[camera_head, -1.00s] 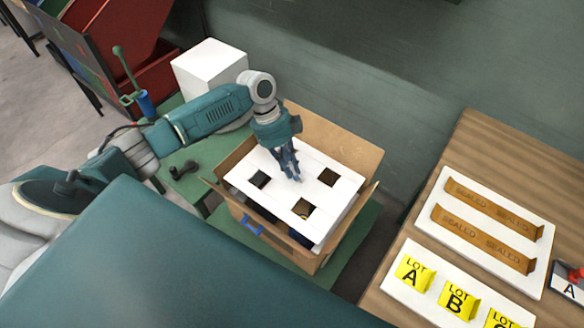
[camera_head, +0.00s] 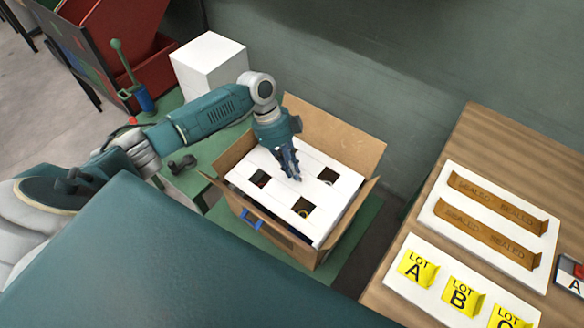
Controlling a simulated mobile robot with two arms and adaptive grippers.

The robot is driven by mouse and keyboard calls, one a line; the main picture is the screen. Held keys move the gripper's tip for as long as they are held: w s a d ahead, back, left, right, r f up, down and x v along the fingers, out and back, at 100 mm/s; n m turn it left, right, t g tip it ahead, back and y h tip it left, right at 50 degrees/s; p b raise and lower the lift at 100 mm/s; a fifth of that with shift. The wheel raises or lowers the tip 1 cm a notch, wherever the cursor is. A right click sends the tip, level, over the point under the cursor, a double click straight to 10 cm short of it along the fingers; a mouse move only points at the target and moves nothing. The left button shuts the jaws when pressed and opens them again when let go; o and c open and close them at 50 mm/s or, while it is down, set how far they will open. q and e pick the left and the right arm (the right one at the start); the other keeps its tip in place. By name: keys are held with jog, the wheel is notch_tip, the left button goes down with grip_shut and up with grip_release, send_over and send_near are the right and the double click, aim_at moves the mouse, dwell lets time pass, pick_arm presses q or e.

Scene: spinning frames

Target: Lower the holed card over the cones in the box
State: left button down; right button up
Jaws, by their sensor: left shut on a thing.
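A white holed card (camera_head: 318,214) lies level at the mouth of an open cardboard box (camera_head: 268,234), with the box flaps spread around it. Three square holes show in the card. Small coloured bits show through the holes, but the cones cannot be made out clearly. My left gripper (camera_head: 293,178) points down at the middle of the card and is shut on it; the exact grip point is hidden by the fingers. The card's front right edge lies close to the box wall. My right gripper is not in view.
The box stands on a green surface (camera_head: 352,246). A white block (camera_head: 208,66) stands behind my left arm. At right, a wooden table (camera_head: 395,262) holds a white board with sealed brown strips (camera_head: 488,228) and yellow lot cards (camera_head: 462,298).

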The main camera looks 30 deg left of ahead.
aim_at(292, 179)
pick_arm(q)
jog(key=shift+f+b, duration=0.7)
jog(key=shift+f, duration=0.6)
jog(key=shift+f+b, duration=0.85)
jog(key=shift+f, duration=0.35)
jog(key=shift+f, duration=0.15)
jog(key=c, duration=1.2)
grip_release()
jog(key=shift+o, duration=0.2)
